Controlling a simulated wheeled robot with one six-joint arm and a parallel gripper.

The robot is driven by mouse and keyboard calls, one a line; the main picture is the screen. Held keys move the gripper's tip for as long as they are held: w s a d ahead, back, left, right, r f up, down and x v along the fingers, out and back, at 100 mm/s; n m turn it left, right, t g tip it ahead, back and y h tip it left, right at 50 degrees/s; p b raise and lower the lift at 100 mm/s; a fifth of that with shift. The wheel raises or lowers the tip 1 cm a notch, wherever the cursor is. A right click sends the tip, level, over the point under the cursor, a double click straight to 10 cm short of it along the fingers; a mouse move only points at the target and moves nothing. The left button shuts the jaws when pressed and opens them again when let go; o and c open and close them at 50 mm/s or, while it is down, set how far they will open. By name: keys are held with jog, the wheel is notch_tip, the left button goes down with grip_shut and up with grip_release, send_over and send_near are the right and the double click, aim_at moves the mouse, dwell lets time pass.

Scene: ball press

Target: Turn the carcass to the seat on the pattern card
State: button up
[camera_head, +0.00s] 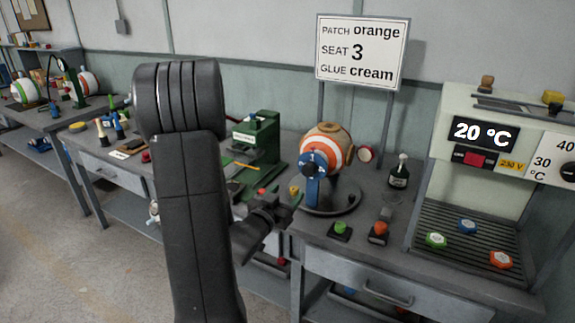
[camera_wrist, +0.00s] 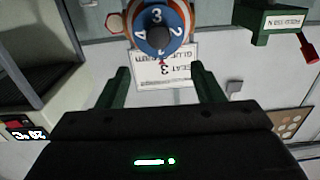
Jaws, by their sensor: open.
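The pattern card (camera_head: 361,52) reads patch orange, seat 3, glue cream; it hangs upside down in the wrist view (camera_wrist: 182,54). The carcass (camera_head: 328,142) is an orange-and-white ball on a round stand. A blue numbered dial (camera_head: 314,165) with a dark central knob (camera_wrist: 160,39) faces me. In the wrist view the dial's 3 is at the picture's top, farthest from a small red mark (camera_wrist: 162,62) at the lower rim. The numeral nearest that mark looks like 1. My gripper (camera_head: 288,206) is open and empty, apart from the dial; its fingers (camera_wrist: 163,82) frame the card below it.
A green press (camera_head: 262,145) stands left of the carcass. Green (camera_head: 340,231) and red (camera_head: 378,232) buttons sit at the bench front. A heater cabinet (camera_head: 486,175) showing 20 °C, with several coloured patches, stands right.

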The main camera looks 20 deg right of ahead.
aim_at(308, 172)
jog(key=p+x, duration=0.3)
jog(key=x, duration=1)
jog(key=shift+w+d, duration=0.2)
jog(key=shift+d, duration=0.2)
grip_shut()
jog(key=shift+b, duration=0.45)
